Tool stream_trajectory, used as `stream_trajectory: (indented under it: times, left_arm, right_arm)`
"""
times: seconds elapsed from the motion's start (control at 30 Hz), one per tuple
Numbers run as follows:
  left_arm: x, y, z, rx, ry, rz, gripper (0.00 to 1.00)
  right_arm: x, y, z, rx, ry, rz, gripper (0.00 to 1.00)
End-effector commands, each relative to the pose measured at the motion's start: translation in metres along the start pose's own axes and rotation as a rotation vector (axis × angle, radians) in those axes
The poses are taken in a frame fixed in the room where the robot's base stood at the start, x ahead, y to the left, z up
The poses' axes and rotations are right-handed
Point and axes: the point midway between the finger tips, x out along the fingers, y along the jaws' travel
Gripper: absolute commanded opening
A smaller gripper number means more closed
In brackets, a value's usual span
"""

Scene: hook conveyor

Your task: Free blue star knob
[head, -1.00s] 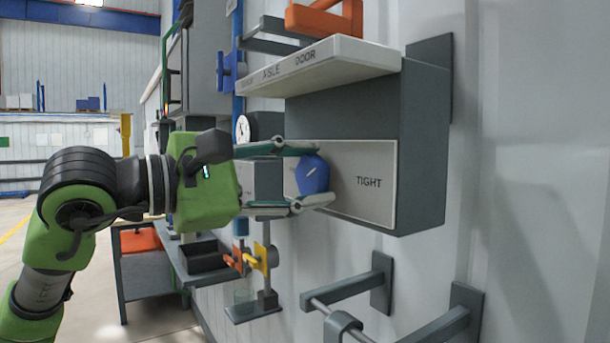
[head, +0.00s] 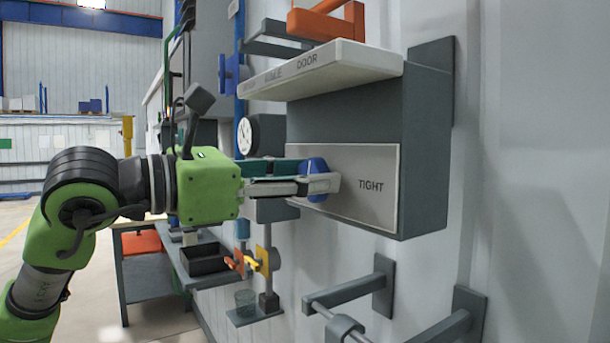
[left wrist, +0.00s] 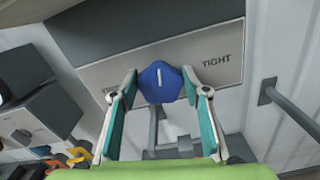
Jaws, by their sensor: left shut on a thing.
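The blue star knob (head: 315,172) sits on the light front panel (head: 372,165) of a grey wall box, left of the word TIGHT. In the left wrist view the knob (left wrist: 160,82) shows a white pointer line, close to upright. My right gripper is in neither view.
Grey rails (head: 350,288) stick out from the wall below. Orange and yellow handles (head: 257,260) and a black bin (head: 207,258) are lower left.

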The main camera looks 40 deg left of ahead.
Motion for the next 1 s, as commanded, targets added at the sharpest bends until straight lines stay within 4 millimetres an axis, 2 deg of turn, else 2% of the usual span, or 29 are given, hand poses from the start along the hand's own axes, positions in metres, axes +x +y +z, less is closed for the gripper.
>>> stream_trajectory:
  times: [0.3, 0.73, 0.77, 0.8, 1.0]
  left_arm:
    - [0.0003, 0.0003, -0.001, -0.083, 0.003, -0.001, 0.21]
    - [0.0004, 0.0003, -0.0013, -0.089, 0.004, -0.001, 0.21]
    - [0.0004, 0.0003, -0.0013, -0.089, 0.004, -0.001, 0.47]
    - [0.0004, 0.0003, -0.0013, -0.089, 0.004, -0.001, 0.58]
    - [0.0002, 0.0004, -0.0008, -0.088, 0.002, -0.001, 0.59]
  right_arm:
    - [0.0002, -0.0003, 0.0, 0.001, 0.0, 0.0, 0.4]
    - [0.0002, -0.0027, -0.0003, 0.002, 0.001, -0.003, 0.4]
    - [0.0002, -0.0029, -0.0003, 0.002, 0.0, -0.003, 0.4]
    - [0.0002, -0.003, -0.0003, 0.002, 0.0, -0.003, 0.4]
    - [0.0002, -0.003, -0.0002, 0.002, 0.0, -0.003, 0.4]
